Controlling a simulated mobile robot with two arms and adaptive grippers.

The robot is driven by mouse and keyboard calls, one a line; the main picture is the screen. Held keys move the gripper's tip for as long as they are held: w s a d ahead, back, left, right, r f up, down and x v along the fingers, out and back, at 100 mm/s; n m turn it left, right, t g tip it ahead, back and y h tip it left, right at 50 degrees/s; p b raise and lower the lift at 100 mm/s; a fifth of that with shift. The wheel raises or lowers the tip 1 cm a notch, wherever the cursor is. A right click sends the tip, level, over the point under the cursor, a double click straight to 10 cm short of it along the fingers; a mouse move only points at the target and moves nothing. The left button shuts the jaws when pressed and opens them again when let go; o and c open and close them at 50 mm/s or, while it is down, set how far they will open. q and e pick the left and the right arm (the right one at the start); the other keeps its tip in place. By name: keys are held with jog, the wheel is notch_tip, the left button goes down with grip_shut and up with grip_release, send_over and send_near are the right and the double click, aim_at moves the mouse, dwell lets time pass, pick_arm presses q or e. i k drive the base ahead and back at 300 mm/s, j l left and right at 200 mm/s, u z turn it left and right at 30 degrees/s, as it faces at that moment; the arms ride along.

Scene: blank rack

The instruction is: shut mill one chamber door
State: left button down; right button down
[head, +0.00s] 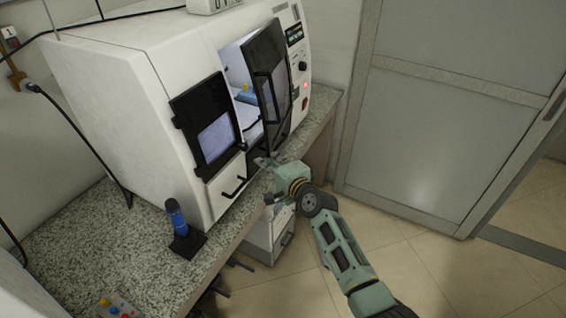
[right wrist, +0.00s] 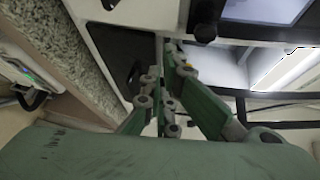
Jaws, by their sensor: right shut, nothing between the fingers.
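The mill (head: 110,75) is a white machine on the speckled counter. Its chamber door (head: 267,62) has a black frame and a dark window and stands open, with the lit chamber (head: 243,78) showing at its left. My right gripper (head: 263,161) is shut and empty, low in front of the mill, just below the open door's lower edge. In the right wrist view its green fingers (right wrist: 171,48) reach toward the mill front, beside a dark panel. I cannot tell whether they touch anything. My left gripper is not in view.
A second black-framed window (head: 211,130) with a drawer handle below it is left of the opening. A blue-and-black device (head: 177,217) stands on the counter (head: 75,240) at front left. A grey door (head: 440,110) is at right. The tiled floor (head: 420,265) is clear.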

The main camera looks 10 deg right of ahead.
aim_at(263, 52)
jog(key=j+z, duration=0.1)
jog(key=k+j, duration=0.15)
jog(key=k, duration=0.15)
jog(key=l+u, duration=0.25)
jog(key=u, duration=0.15)
jog(key=l+u, duration=0.5)
jog(key=u, duration=0.25)
